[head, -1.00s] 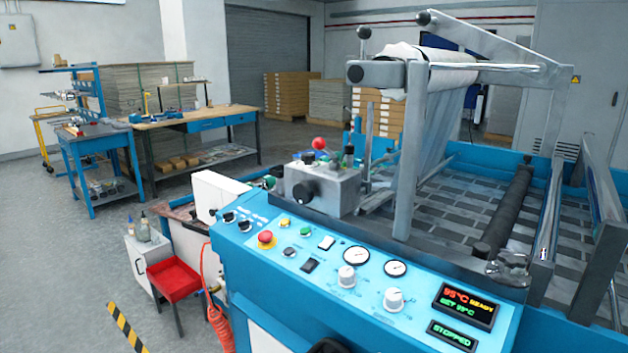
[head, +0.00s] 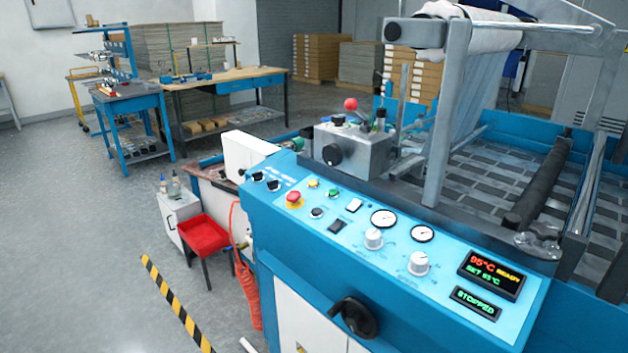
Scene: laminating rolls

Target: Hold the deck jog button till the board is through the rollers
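The blue laminating machine's control panel (head: 400,250) fills the lower middle of the head view. It carries a red emergency stop (head: 294,200), a green button (head: 332,192), a yellow button (head: 313,183), a black button (head: 317,212), two rocker switches, dials and knobs. The labels are too small to read, so I cannot tell which is the deck jog button. A dark roller (head: 540,185) lies across the deck (head: 490,180). I cannot make out a board at it. Neither gripper is in view.
A grey box with a red-knobbed lever (head: 351,104) stands behind the panel. A black handwheel (head: 354,317) sticks out of the machine's front. A red tray (head: 203,235), a coiled red hose (head: 247,290) and a striped floor line (head: 178,305) are to the left. The floor further left is clear.

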